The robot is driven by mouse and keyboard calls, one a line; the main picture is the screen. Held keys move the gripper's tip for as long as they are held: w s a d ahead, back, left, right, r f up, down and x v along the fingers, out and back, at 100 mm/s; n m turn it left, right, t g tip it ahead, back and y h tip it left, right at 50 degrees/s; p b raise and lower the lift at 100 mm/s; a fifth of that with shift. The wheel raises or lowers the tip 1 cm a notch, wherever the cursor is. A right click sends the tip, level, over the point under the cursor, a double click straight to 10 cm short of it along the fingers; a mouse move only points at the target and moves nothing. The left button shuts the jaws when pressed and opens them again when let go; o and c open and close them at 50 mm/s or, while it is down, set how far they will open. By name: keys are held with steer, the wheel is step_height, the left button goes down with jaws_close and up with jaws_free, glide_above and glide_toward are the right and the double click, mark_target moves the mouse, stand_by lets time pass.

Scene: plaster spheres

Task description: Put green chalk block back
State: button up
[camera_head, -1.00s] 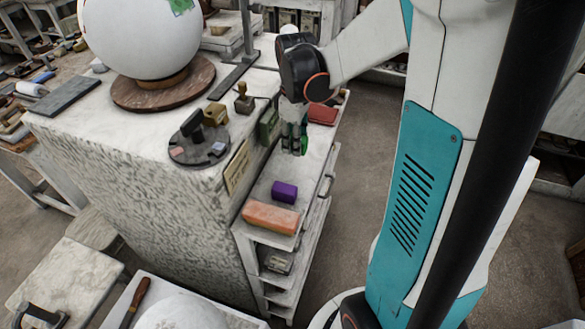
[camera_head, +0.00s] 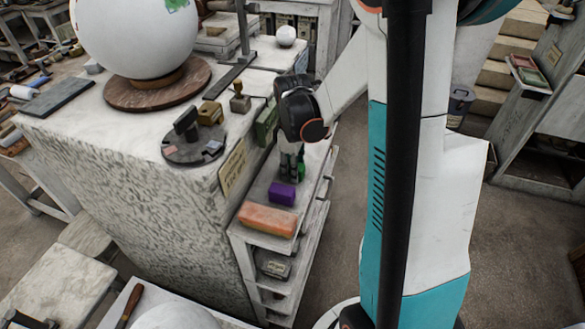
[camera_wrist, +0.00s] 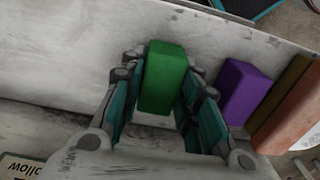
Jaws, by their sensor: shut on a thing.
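The green chalk block (camera_wrist: 163,77) stands between the fingers of my gripper (camera_wrist: 160,98) in the wrist view, with a finger pad on each side. My gripper is shut on it. In the head view my gripper (camera_head: 290,168) points down over the top of a narrow white shelf unit (camera_head: 312,190), and only a strip of the green block (camera_head: 301,171) shows. The purple block (camera_head: 282,194) lies just in front of it, and it shows right of the fingers in the wrist view (camera_wrist: 243,91). I cannot tell whether the green block touches the shelf.
A long orange block (camera_head: 267,220) lies at the shelf's near end, beyond the purple one. A dark green box (camera_head: 265,123) stands at the left, beside the stone plinth (camera_head: 140,185). The plinth bears a round dark tray (camera_head: 195,147) and a large white sphere (camera_head: 130,35).

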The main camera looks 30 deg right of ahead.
steer(key=shift+f, duration=0.1)
steer(key=o, duration=1.2)
steer(key=shift+c, duration=0.2)
step_height(320, 180, up, 12)
steer(key=p, duration=0.4)
steer(key=s+a+r+m+t, duration=0.35)
steer(key=a+r, duration=0.45)
steer(key=a, duration=0.3)
steer(key=s+a+f+m+t+b, duration=0.1)
steer(key=s+a+m+t+b, duration=0.2)
steer(key=s, duration=0.6)
steer(key=shift+s+f+m, duration=0.15)
steer(key=shift+f+m, duration=0.2)
steer(key=shift+m, duration=0.1)
